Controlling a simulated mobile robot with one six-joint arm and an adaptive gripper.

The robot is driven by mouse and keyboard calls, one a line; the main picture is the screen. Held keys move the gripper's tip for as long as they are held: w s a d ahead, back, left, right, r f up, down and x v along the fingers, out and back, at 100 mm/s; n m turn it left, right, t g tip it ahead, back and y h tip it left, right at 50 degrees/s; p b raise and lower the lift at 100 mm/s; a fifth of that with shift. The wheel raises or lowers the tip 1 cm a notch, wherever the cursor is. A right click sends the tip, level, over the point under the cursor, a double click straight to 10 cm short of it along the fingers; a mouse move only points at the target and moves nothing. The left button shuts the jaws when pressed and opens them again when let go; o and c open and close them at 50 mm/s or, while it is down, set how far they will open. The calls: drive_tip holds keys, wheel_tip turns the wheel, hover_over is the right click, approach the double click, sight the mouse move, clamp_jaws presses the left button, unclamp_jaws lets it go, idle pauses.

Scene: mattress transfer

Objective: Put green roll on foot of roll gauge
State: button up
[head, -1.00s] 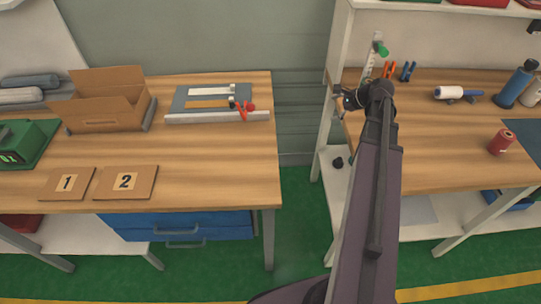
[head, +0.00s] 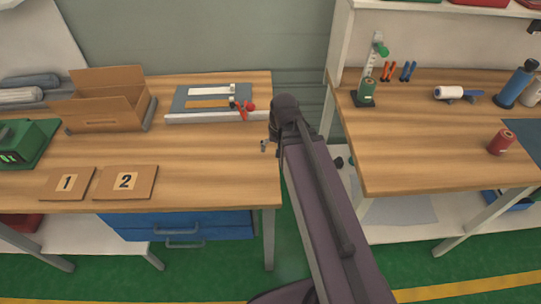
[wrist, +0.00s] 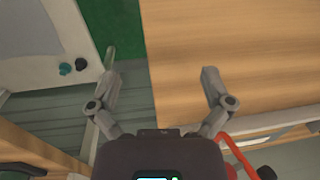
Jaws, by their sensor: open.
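My gripper (head: 266,145) is at the right edge of the left table, well apart from the roll. In the wrist view my gripper (wrist: 158,65) has its two fingers spread wide with nothing between them. The roll and gauge do not show in the wrist view.
The left table (head: 210,150) holds a cardboard box (head: 105,100) and two numbered boards. The right table (head: 420,140) holds a red roll (head: 501,142), a white roll (head: 449,92), blue bottles and small clamps. A gap with green floor separates the tables.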

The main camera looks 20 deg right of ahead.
drive_tip(key=s+a+n+h, duration=0.1)
drive_tip(key=s+a+n, duration=0.1)
drive_tip(key=shift+a+n, duration=0.15)
drive_tip(key=shift+n, duration=0.25)
